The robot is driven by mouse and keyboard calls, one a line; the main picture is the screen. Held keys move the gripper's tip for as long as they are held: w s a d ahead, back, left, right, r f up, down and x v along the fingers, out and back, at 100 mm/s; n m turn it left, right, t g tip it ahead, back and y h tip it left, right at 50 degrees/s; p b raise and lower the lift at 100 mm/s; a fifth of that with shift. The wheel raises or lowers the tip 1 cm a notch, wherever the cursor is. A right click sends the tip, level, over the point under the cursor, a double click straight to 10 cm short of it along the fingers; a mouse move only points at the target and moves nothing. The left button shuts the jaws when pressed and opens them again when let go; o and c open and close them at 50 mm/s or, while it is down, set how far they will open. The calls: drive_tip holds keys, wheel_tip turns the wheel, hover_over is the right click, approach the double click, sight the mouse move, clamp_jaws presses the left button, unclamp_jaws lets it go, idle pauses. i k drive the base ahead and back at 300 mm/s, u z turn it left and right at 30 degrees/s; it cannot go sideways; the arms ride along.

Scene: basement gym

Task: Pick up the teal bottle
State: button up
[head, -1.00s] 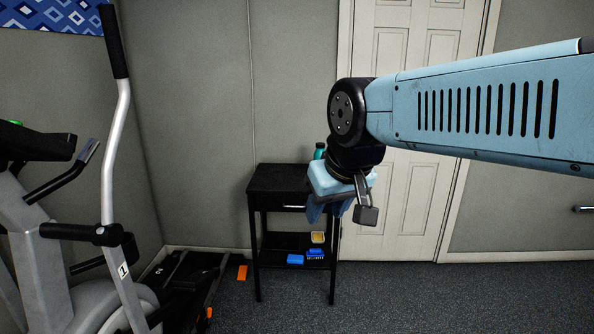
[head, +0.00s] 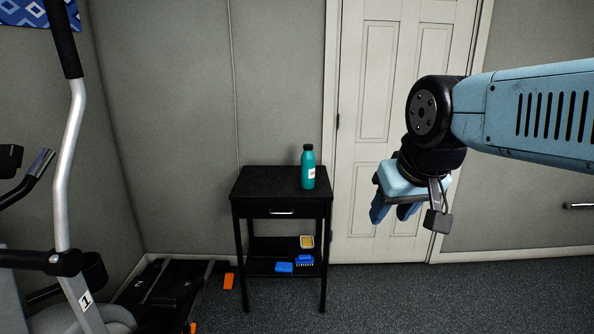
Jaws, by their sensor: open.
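The teal bottle (head: 308,172) stands upright on the black side table (head: 262,183), near the right side of its top. It has a black cap and a white label. My gripper (head: 393,215) is to the right of the bottle in the picture, apart from it, in front of the white door. Its blue fingers point down and are open, with nothing seen between them. The bottle is in full view.
The table's lower shelf holds a yellow item (head: 307,242), a blue brush (head: 304,260) and a blue block (head: 284,267). An exercise machine (head: 66,170) fills the left side. An orange item (head: 229,281) lies on the floor. Carpet in front of the table is clear.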

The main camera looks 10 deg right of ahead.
sight(307, 158)
drive_tip(key=i, duration=0.4)
drive_tip(key=z, duration=0.25)
drive_tip(key=k, duration=0.45)
drive_tip(key=u, duration=1.95)
drive_tip(key=i, duration=0.1)
drive_tip(key=z, duration=3.55)
drive_tip(key=i, duration=1.4)
drive_tip(key=u, duration=0.05)
